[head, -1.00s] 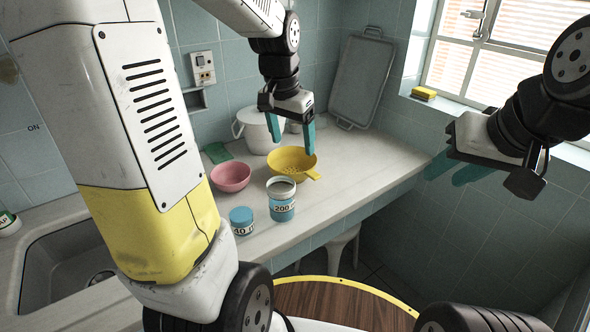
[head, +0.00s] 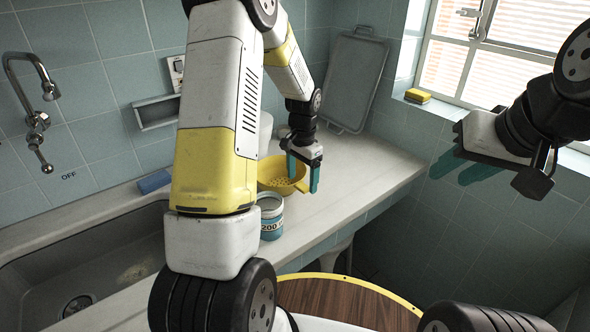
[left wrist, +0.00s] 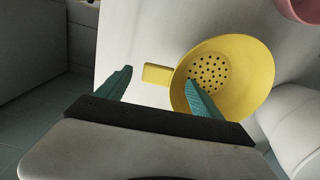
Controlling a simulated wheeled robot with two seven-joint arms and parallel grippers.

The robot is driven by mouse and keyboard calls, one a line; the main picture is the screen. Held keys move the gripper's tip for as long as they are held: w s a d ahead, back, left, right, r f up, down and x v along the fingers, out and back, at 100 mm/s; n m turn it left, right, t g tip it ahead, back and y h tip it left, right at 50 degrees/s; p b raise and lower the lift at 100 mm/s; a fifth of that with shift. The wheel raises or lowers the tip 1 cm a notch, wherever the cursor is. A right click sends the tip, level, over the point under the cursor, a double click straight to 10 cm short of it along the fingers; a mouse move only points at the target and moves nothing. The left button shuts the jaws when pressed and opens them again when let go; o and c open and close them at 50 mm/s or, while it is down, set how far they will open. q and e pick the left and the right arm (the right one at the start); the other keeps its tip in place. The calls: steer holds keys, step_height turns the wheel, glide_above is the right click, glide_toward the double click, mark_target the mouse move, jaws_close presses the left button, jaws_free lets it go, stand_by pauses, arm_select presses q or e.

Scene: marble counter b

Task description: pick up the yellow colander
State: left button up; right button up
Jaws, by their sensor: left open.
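The yellow colander (head: 272,178) stands on the counter, partly hidden by my left arm and gripper in the head view. In the left wrist view the colander (left wrist: 252,85) shows its round bowl with drain holes and a short flat handle (left wrist: 157,73) pointing left. My left gripper (head: 302,184) is open over the handle side. In the left wrist view the handle appears between its teal fingers, and the right finger overlaps the bowl near the rim. I cannot tell whether the fingers touch it. My right gripper (head: 449,177) is open and empty at the right, away from the counter.
A white-and-blue jar (head: 270,218) stands in front of the colander. A pink bowl (left wrist: 303,8) shows at the wrist view's upper right corner. A grey tray (head: 357,80) leans on the back wall. The sink (head: 85,245) is at left. The counter right of the colander is clear.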

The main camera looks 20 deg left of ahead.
arm_select(q)
steer(key=shift+f, duration=0.85)
jaws_close()
